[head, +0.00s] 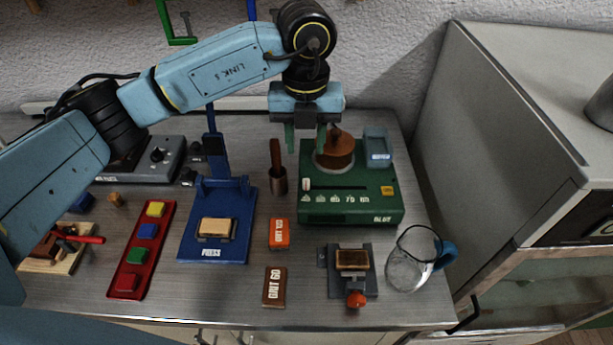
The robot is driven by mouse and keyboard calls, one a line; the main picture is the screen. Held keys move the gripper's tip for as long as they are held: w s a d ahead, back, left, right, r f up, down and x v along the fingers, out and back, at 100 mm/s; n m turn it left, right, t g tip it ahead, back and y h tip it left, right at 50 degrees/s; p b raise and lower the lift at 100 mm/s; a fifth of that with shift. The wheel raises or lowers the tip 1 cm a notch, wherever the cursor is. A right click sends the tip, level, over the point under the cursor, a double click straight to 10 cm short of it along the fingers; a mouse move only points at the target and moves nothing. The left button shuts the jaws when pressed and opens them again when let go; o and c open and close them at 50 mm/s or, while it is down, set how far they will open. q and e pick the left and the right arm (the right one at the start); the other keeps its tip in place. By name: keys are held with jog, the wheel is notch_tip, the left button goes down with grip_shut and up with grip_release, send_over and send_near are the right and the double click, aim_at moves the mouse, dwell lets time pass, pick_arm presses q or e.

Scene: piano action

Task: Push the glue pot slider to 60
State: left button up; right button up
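The glue pot (335,151) is a round copper-brown vessel set in a green base (350,211) at the back right of the bench. A pale slider knob (307,184) sits at the left end of the row of numbers on the base's front; the numbers are too small to read surely. An orange button is at the right of the base. My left gripper (306,139) points down, its two green fingers apart and empty. It appears above the back left part of the base, beyond the slider knob. My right gripper is not in view.
A blue-grey box (377,148) is at the base's back right corner. In front are an orange grit block (279,234), a dark clamp fixture (365,284) and a glass jug (412,262). A blue stand (240,246) is further left.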

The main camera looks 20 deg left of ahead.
aim_at(306, 183)
pick_arm(q)
notch_tip(306, 183, down, 10)
jog(key=shift+f, duration=0.15)
dwell(0.3)
grip_shut()
